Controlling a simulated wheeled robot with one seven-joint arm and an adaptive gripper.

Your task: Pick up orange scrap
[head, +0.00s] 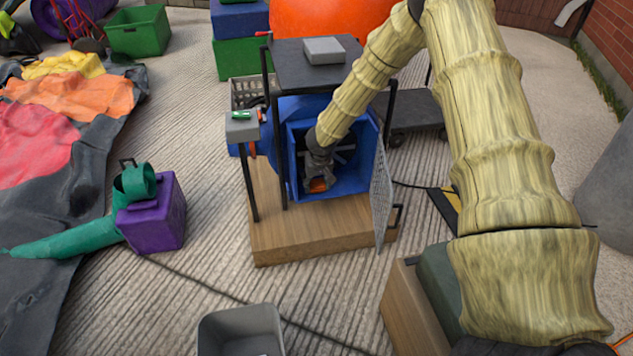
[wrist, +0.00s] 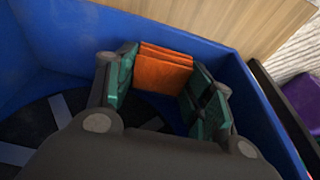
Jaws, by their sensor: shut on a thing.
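The orange scrap (wrist: 163,70) is a small folded, layered piece. In the wrist view it sits between the green-padded fingers of my gripper (wrist: 165,85), which is shut on it. In the head view my gripper (head: 318,186) reaches inside the open blue housing (head: 355,183) of the blower, and the orange scrap (head: 318,185) shows at its fingertips, near the housing's lower front. The blue wall (wrist: 60,45) is close around the fingers in the wrist view. Whether the scrap touches the housing floor or wall I cannot tell.
A mesh door (head: 381,195) stands open at the housing's right. The blower rests on a wooden base (head: 310,238) with dark posts and a dark top (head: 290,70) above. A purple box (head: 160,222) is at left, a grey bin (head: 240,325) in front.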

